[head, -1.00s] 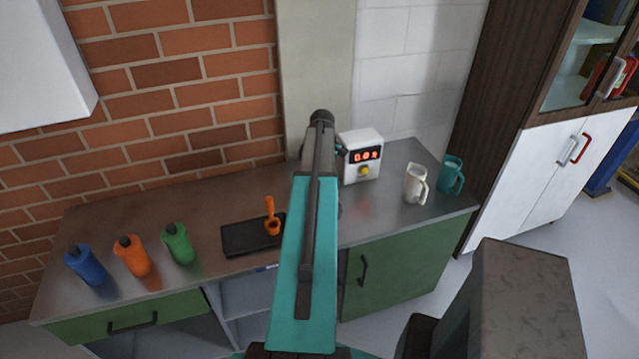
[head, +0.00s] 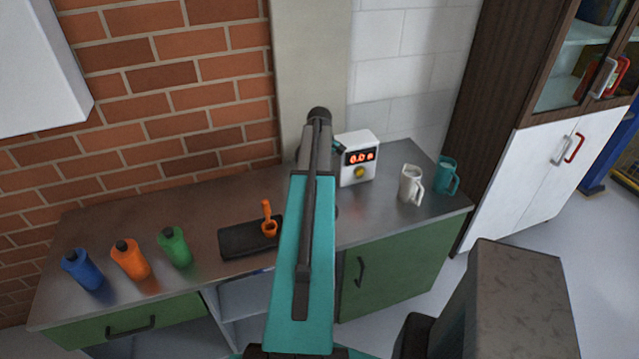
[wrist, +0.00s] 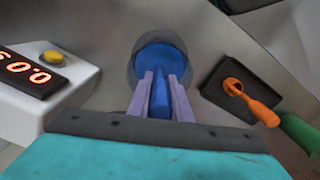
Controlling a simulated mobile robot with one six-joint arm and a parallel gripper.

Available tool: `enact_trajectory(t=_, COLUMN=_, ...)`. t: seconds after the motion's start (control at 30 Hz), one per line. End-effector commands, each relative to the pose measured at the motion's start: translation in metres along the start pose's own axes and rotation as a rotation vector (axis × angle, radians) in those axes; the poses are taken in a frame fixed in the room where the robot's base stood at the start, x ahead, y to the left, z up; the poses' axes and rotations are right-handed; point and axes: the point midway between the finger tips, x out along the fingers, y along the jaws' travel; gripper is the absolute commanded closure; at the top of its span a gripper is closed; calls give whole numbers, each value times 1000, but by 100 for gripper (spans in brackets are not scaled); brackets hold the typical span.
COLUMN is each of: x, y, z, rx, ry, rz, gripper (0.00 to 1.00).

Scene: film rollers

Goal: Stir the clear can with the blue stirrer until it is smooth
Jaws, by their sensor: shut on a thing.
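In the wrist view my gripper (wrist: 164,78) has its two pale fingers shut on the blue stirrer (wrist: 160,100), whose handle lies between them. The clear can (wrist: 133,70) stands just beyond the fingertips, a see-through wall around a blue round surface. The stirrer points at the can and overlaps it; how deep its tip is, and whether the contents are smooth, I cannot tell. In the head view my arm hides the gripper, the stirrer and most or all of the can.
A white box with a red display (head: 358,158) stands close to the can. A dark tray (head: 236,241) holds an orange ladle-like tool (head: 268,226).

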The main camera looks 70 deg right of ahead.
Motion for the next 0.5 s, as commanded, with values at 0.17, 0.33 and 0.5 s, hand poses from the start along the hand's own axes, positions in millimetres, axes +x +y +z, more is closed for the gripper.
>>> enact_trajectory(t=0.17, x=-11, y=0, z=0, rx=0, ry=1, rz=1, gripper=100)
enact_trajectory(t=0.33, x=-20, y=0, z=0, rx=0, ry=1, rz=1, gripper=100)
enact_trajectory(t=0.5, x=-29, y=0, z=0, rx=0, ry=1, rz=1, gripper=100)
